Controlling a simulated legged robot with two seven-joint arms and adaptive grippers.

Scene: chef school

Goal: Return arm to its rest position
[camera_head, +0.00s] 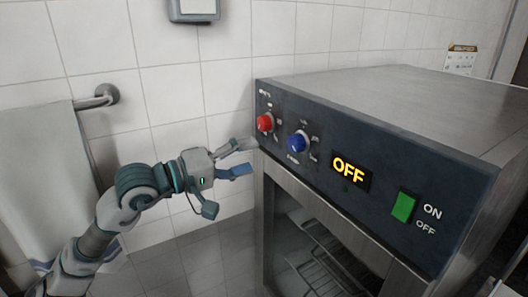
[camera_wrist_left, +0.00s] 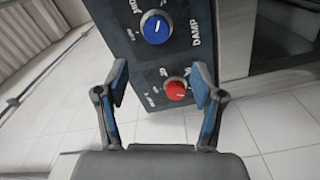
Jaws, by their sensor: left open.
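My left gripper (camera_head: 236,162) is in front of the left end of the oven's dark control panel (camera_head: 380,190), beside the red knob (camera_head: 265,122). Its fingers are spread and hold nothing. In the left wrist view the open fingers (camera_wrist_left: 160,95) stand either side of the red knob (camera_wrist_left: 176,90), with the blue knob (camera_wrist_left: 156,29) above. No finger visibly touches a knob in that view. The blue knob also shows in the head view (camera_head: 297,143). The display (camera_head: 350,171) reads OFF, and the green switch (camera_head: 403,207) sits by the ON and OFF labels. My right gripper is not in view.
The oven's open front shows a wire rack (camera_head: 325,255) inside. A towel (camera_head: 40,190) hangs from a wall rail (camera_head: 97,98) at the left, near my arm. A tiled wall (camera_head: 175,85) stands behind. Tiled floor (camera_head: 205,260) is clear below the gripper.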

